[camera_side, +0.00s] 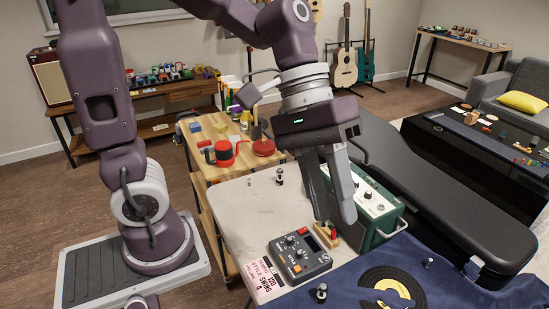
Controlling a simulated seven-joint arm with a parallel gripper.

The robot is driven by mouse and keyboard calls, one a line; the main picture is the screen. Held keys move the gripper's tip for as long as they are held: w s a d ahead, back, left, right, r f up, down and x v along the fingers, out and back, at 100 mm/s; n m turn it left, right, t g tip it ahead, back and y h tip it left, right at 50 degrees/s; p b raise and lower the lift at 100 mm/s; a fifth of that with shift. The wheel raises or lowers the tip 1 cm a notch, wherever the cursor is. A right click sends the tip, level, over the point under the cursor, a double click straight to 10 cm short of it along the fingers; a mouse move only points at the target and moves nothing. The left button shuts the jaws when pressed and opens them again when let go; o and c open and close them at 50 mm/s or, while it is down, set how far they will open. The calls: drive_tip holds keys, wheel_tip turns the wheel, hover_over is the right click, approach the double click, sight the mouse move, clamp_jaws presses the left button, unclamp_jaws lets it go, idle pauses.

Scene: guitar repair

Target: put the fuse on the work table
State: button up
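The work table appears to be the pale-topped table (238,205) in front of my arm, with a dark blue cloth over its right part. I cannot pick out the fuse for certain. Small dark-and-silver cylinders stand on the pale top (279,177) and on the cloth (321,293), and a similar small piece (428,262) is farther right. My gripper (334,222) points down just above a small wooden block (327,238) with upright pieces. Its fingers look close together, and whether they hold anything is hidden.
A grey pedal box (299,256) with knobs and a pink label card (261,279) lie near the gripper. A green amplifier-like box (378,212) stands just right of the fingers. A record (393,287) lies on the cloth. The pale top is clear at left.

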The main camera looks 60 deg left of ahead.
drive_tip(key=s+a+m+t+y, duration=0.3)
drive_tip(key=s+a+t+y, duration=0.2)
drive_tip(key=a, duration=0.8)
drive_tip(key=s+y, duration=0.1)
drive_tip(key=s, duration=0.2)
drive_tip(key=shift+s+r, duration=0.2)
drive_tip(key=shift+r, duration=0.2)
